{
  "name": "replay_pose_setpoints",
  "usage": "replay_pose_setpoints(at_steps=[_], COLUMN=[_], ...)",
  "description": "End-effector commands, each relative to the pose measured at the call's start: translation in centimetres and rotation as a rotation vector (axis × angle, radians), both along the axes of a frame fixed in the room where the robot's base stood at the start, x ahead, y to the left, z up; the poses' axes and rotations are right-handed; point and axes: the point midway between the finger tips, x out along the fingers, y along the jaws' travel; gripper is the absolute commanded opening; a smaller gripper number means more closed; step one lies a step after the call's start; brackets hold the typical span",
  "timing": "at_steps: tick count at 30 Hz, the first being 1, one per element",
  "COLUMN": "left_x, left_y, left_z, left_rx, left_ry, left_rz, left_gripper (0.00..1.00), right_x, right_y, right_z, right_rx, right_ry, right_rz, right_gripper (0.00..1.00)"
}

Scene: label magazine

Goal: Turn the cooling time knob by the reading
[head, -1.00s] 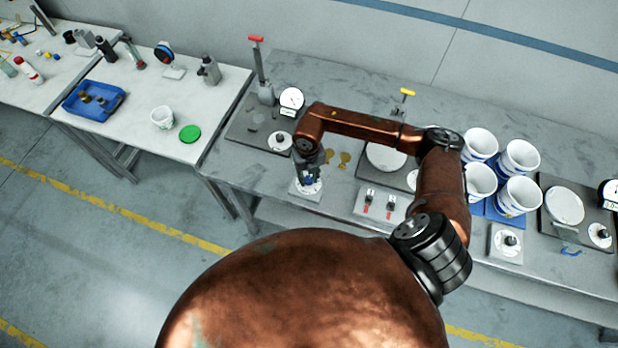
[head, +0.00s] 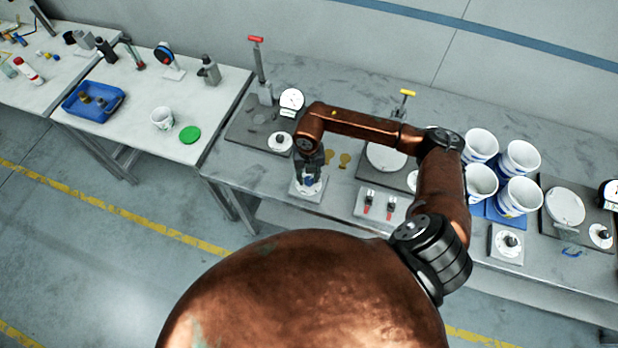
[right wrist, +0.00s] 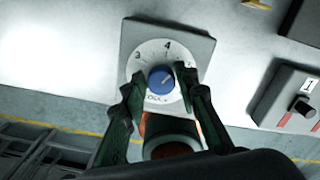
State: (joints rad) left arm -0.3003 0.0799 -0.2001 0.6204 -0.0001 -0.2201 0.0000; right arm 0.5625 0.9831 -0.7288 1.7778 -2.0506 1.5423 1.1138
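The cooling knob is blue (right wrist: 161,79) and sits at the centre of a white round dial (right wrist: 148,60) on a square grey box (right wrist: 190,42). The dial shows the numbers 3 and 4 and part of the word COOL. My right gripper (right wrist: 162,92) is open, its two dark fingers on either side of the knob with gaps to it. In the head view the right gripper (head: 311,181) points down over the box (head: 297,192) and hides much of the dial. My left gripper is not in view. A round white gauge (head: 291,99) stands behind; its reading is too small to read.
A box with two red-marked switches (head: 380,206) stands to the right of the dial box. Further right are several white cups (head: 518,195) and another knob box (head: 507,243). A press with a red handle (head: 257,65) stands at the back left.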

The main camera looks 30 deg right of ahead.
Motion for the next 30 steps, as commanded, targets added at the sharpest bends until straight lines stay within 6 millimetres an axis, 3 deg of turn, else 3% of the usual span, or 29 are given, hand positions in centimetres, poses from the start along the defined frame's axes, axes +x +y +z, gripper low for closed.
replay_pose_setpoints(at_steps=[5,16,20,30], left_x=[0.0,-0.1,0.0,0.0], left_y=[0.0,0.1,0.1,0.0], left_z=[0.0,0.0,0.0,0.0], left_rx=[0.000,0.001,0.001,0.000], left_ry=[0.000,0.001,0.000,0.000], left_rz=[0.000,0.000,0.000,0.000], left_gripper=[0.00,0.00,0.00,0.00], right_x=[-0.2,-0.2,-0.1,-0.1], right_y=[0.0,0.1,0.0,0.0], right_z=[-0.1,0.5,2.4,9.3], right_rx=[0.001,0.000,-0.001,-0.001], right_ry=[0.004,0.004,0.003,0.001], right_rz=[0.001,0.003,0.003,0.003], right_gripper=[0.42,0.42,0.42,0.42])
